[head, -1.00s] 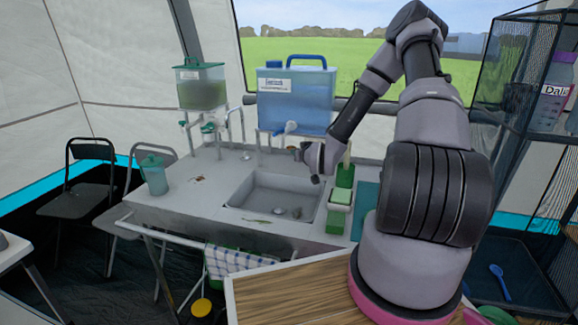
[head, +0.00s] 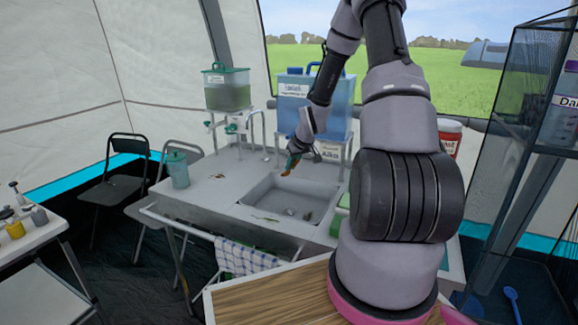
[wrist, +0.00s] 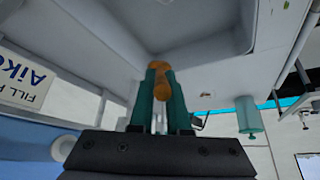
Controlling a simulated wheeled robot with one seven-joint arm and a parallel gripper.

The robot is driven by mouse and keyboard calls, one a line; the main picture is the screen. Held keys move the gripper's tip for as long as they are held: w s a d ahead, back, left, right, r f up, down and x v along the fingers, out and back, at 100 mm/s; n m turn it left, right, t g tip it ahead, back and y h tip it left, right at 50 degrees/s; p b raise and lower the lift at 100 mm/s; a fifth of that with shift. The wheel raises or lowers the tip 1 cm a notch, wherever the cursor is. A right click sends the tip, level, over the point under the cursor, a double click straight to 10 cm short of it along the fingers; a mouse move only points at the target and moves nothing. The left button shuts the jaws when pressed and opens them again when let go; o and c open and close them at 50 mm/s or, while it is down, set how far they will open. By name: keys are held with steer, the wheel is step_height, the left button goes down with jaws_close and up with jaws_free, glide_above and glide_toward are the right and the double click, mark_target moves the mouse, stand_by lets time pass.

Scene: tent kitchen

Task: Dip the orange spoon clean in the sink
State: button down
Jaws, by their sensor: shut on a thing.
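My gripper (head: 294,158) is above the back edge of the grey sink (head: 250,193), pointing down and left. It is shut on the orange spoon (head: 289,166). In the wrist view the spoon (wrist: 160,72) sits between the teal fingers of my gripper (wrist: 161,88), with the sink basin (wrist: 200,30) beyond it. Most of the spoon is hidden or too small to make out. It appears above the basin, apart from its floor.
A blue water container (head: 318,98) with a sign stands behind the sink, and a green dispenser (head: 227,92) left of it. A wooden table (head: 270,300) is in front. The counter left of the sink is mostly clear.

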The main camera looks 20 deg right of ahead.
steer(key=shift+f, duration=8.05)
steer(key=shift+r, duration=0.15)
steer(key=shift+r, duration=7.5)
